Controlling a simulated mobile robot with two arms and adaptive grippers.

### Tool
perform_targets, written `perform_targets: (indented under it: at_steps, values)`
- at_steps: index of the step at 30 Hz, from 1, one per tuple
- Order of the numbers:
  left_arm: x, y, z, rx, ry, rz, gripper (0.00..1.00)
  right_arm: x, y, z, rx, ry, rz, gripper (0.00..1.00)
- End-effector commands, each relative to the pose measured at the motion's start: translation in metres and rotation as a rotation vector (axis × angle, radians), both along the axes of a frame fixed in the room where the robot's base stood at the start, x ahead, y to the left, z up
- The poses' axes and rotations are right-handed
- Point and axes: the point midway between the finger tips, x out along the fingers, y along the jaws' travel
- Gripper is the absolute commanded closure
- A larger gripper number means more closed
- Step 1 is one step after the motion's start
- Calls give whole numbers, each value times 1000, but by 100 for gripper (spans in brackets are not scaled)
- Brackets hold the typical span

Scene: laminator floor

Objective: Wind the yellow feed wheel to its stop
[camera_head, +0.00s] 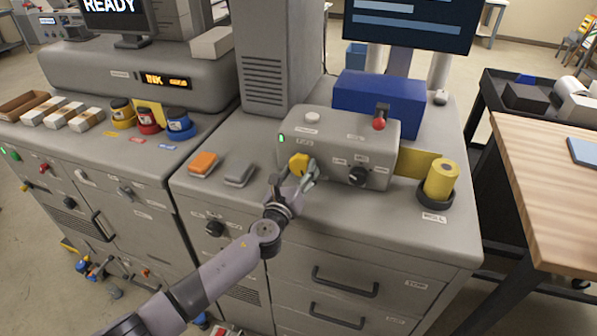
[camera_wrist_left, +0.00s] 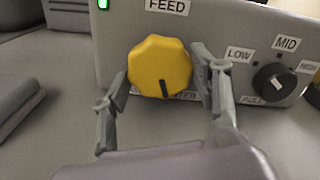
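The yellow feed wheel (camera_wrist_left: 160,62) is an eight-sided knob on the front of the grey feed unit, under a FEED label. Its dark pointer mark is near the bottom, slightly right of centre. In the head view the wheel (camera_head: 299,162) is partly covered by my left gripper (camera_head: 297,180). In the left wrist view the fingers of my left gripper (camera_wrist_left: 160,100) are spread, one on each side of the wheel's lower part. The right finger is close to the wheel's edge; I cannot tell whether either touches. My right gripper is not in view.
A black LOW/MID selector knob (camera_wrist_left: 274,82) is right of the wheel. A red-topped lever (camera_head: 379,123) and a yellow roll (camera_head: 440,180) stand further right. Orange (camera_head: 203,164) and grey (camera_head: 239,173) blocks lie on the counter to the left. A green lamp (camera_head: 281,139) is lit.

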Motion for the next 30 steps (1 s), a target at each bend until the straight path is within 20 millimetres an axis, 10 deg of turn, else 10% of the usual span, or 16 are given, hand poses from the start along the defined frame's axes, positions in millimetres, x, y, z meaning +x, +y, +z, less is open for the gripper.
perform_targets:
  at_steps: [19,30]
  values:
    - [-3,1,1,-2,-1,1,25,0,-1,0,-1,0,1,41]
    - [-62,21,0,-1,0,-1,25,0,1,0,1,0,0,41]
